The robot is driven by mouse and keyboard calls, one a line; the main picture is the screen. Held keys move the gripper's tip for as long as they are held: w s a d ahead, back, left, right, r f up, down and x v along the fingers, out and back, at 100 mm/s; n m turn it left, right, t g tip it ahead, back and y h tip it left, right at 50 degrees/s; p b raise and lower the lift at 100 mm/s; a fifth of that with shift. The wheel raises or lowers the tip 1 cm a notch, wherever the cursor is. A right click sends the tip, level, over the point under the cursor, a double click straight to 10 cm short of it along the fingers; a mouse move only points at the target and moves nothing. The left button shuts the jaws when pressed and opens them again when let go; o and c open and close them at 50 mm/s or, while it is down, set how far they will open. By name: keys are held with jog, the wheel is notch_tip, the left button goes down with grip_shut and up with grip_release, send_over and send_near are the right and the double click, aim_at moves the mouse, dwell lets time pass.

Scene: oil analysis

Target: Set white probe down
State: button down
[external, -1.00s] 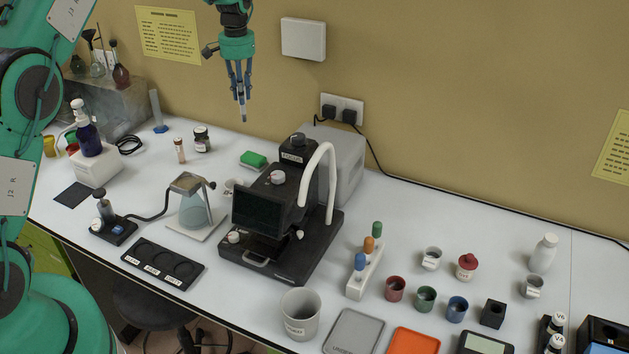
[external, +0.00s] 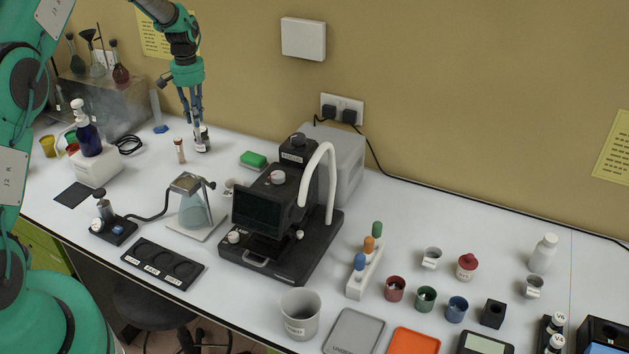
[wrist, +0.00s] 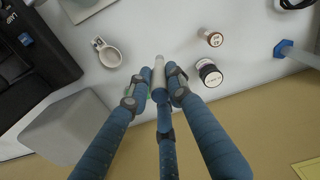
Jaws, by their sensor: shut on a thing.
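My three-fingered gripper (wrist: 160,82) is shut on the slim white probe (wrist: 159,63) in the wrist view. The probe sticks out past the fingertips, pointing towards the white bench. In the external view my gripper (external: 197,122) hangs over the back left of the bench, in front of the dark jar with the white label (external: 203,143). The probe is hard to pick out from the jar there, and I cannot tell whether its tip touches the bench. In the wrist view the probe is apart from the jar (wrist: 208,72).
A brown-capped vial (external: 180,151) stands left of the jar. A green sponge (external: 253,159) lies to the right. A clear cylinder with a blue base (external: 157,110) stands behind left. A white cup (wrist: 108,55) and grey box (wrist: 68,135) are left in the wrist view.

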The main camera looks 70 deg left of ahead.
aim_at(195, 133)
notch_tip(195, 133, down, 2)
jog(key=shift+w+f, duration=0.1)
jog(key=shift+f, duration=0.4)
jog(key=shift+f+p, duration=0.45)
jog(key=shift+f, duration=2.45)
jog(key=shift+f+p, duration=0.35)
jog(key=shift+f, duration=1.75)
jog(key=shift+f, duration=0.1)
jog(key=c, duration=1.6)
grip_release()
